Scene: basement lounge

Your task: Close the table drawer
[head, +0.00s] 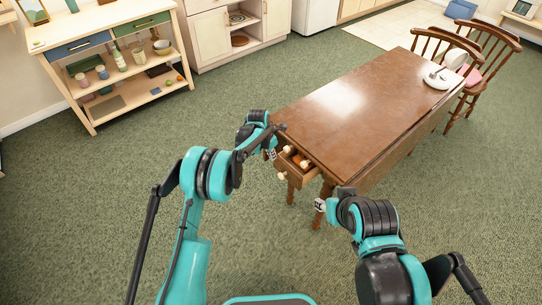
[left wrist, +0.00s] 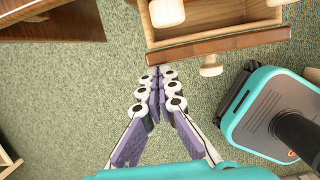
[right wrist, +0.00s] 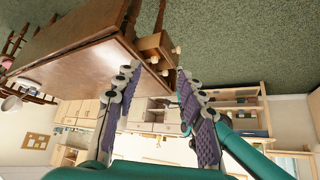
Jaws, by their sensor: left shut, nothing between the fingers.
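The brown wooden table (head: 345,105) has its drawer (head: 296,180) pulled out at the near left end. The drawer front (left wrist: 225,45) and its pale round knob (left wrist: 211,67) show in the left wrist view. Pale rounded items (head: 289,150) lie in the drawer; one also shows in the left wrist view (left wrist: 166,12). My left gripper (left wrist: 158,72) is shut and empty, its tips close to the drawer front beside the knob; I cannot tell whether they touch. My right gripper (right wrist: 156,70) is open and empty, low by the table's near end; the drawer (right wrist: 153,45) shows beyond its fingers.
A pale shelf unit (head: 120,60) with bottles and cups stands at the back left, by pale cabinets (head: 225,38). Wooden chairs (head: 485,50) stand at the table's far end. A white plate (head: 440,80) sits on the table. Green carpet (head: 215,100) left of the table is clear.

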